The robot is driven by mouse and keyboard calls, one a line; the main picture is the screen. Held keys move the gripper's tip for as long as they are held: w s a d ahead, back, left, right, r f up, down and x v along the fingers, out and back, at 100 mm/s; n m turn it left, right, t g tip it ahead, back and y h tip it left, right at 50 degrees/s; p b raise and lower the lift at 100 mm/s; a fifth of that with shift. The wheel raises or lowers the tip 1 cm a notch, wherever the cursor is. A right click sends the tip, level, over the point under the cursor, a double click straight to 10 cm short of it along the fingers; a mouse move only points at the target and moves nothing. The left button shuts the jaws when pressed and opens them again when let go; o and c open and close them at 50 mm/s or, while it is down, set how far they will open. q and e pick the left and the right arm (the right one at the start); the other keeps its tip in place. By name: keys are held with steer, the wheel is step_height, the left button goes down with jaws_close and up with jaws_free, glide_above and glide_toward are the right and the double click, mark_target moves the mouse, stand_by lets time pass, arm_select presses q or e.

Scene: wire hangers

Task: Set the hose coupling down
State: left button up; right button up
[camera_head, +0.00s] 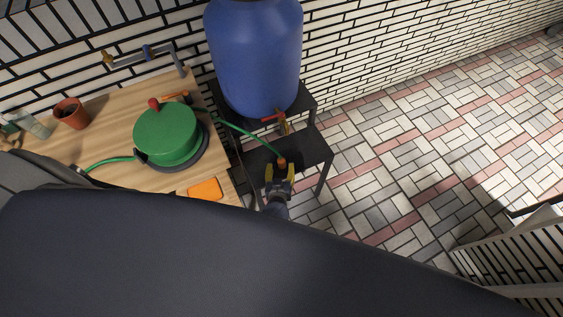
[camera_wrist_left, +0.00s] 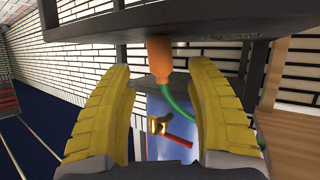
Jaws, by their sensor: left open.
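The orange hose coupling (camera_head: 282,162) is on the end of the green hose (camera_head: 238,129), at the front of the low dark shelf (camera_head: 308,146). In the left wrist view the coupling (camera_wrist_left: 160,58) appears against the dark shelf edge, between and beyond the fingertips. Gaps show on both sides of it. My left gripper (camera_head: 280,169) has yellow fingers spread around the coupling; in its wrist view the gripper (camera_wrist_left: 160,78) is open. Whether the coupling rests fully on the shelf is unclear. My right gripper is not in view.
The wooden bench (camera_head: 110,110) at left holds a green hose reel (camera_head: 166,134), an orange block (camera_head: 205,189) and a clay pot (camera_head: 71,113).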

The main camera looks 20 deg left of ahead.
mark_target(281, 164)
arm_select(q)
steer(key=shift+x, duration=2.45)
steer(key=shift+f, duration=0.1)
jaws_close()
